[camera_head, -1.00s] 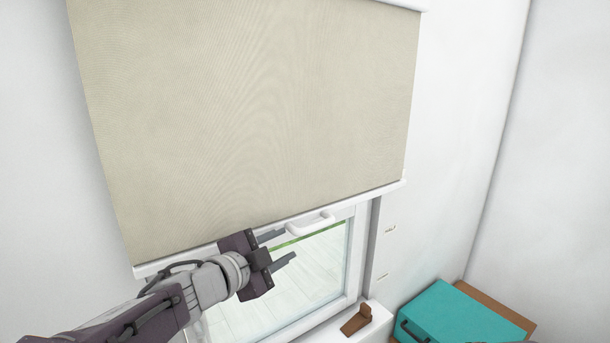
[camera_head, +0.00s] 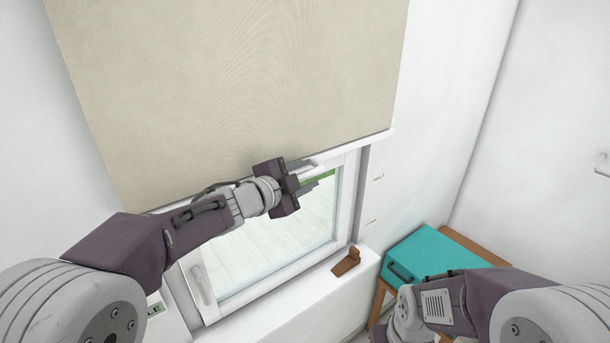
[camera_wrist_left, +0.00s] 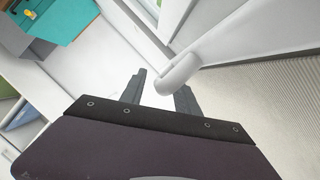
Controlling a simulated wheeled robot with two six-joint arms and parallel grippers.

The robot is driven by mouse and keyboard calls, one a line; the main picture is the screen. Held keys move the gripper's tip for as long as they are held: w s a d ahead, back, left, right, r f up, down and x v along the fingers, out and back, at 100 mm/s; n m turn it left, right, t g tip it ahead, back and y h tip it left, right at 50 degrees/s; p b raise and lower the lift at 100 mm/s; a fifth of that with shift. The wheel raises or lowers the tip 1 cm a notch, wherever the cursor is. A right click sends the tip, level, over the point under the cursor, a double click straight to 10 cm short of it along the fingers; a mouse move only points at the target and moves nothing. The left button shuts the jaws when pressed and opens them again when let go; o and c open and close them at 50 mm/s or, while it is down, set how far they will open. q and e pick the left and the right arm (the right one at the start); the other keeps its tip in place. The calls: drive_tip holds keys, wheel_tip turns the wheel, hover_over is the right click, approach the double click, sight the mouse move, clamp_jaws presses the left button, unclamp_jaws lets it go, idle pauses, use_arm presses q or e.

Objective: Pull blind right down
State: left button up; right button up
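The beige roller blind (camera_head: 235,90) covers the upper part of the window, with a white bar along its bottom edge. A white handle (camera_head: 320,168) sits on that bar, partly hidden behind my left gripper (camera_head: 312,174). In the left wrist view the handle (camera_wrist_left: 180,72) shows at the open fingertips of my left gripper (camera_wrist_left: 161,82), its near end close to the right finger. I cannot tell whether they touch. My right arm shows at the lower right of the head view; its gripper is out of view.
The window (camera_head: 270,240) below the blind has a white frame and a handle (camera_head: 203,285) at lower left. A brown wedge (camera_head: 346,262) lies on the sill. A teal case (camera_head: 435,255) rests on a wooden table (camera_head: 470,245) at right.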

use_arm(q)
drive_tip(key=shift+s, duration=0.1)
drive_tip(key=shift+a, duration=0.1)
clamp_jaws()
idle(1.1)
